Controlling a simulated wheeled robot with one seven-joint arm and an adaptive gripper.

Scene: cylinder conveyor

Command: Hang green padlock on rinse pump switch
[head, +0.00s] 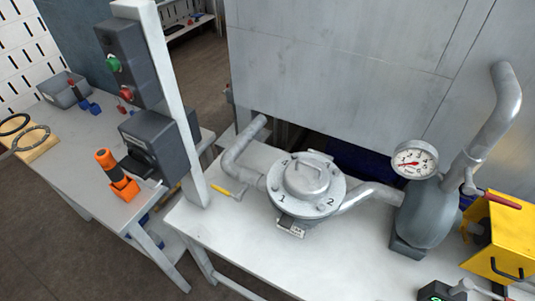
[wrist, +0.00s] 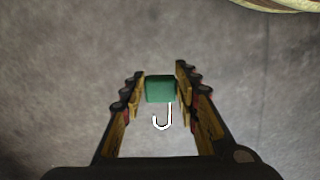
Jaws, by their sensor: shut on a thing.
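In the wrist view my gripper (wrist: 161,74) is shut on the green padlock (wrist: 160,90). Its green block body sits between the two fingertips, and its pale J-shaped shackle (wrist: 163,118) shows on the near side, open at one end. My gripper and the padlock do not show clearly in the head view. A dark control box (head: 126,62) with a green and a red button is mounted on a white post at left. A second dark box (head: 160,145) is below it. I cannot tell which is the rinse pump switch.
A white table (head: 240,262) carries a round flanged vessel (head: 306,184), pipes, a gauge (head: 414,160) and a yellow box (head: 497,235). An orange-handled device (head: 117,176) stands on the left bench (head: 82,150). A yellow-handled tool (head: 222,190) lies near the post.

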